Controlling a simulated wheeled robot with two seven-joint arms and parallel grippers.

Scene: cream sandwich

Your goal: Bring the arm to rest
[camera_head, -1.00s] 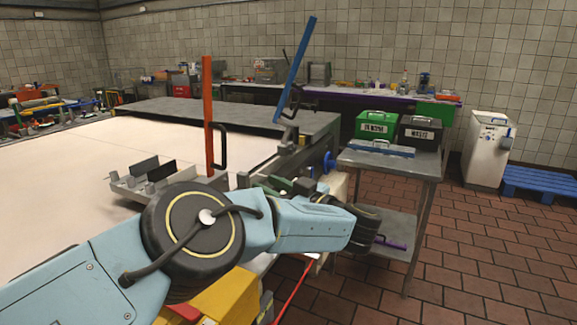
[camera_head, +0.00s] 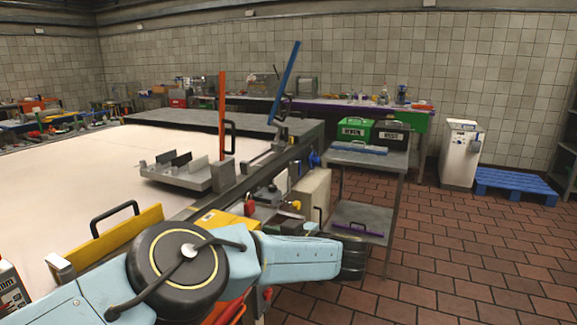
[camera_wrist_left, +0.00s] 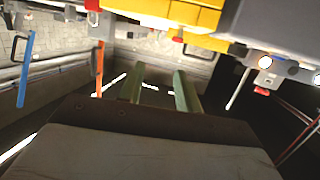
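My left arm (camera_head: 295,256) crosses the bottom of the head view from the left, pale blue with a black round joint. I cannot make out its gripper in that view. In the left wrist view my left gripper (camera_wrist_left: 160,88) shows two green fingers held apart, with nothing between them. They point past the underside and edge of the bench equipment. My right arm and right gripper are in neither view.
The white worktable (camera_head: 85,165) lies left and beyond the arm. A yellow bar (camera_head: 125,232) and a metal fixture (camera_head: 195,175) with an orange upright (camera_head: 221,115) are near it. Tiled floor (camera_head: 470,245) at right is open.

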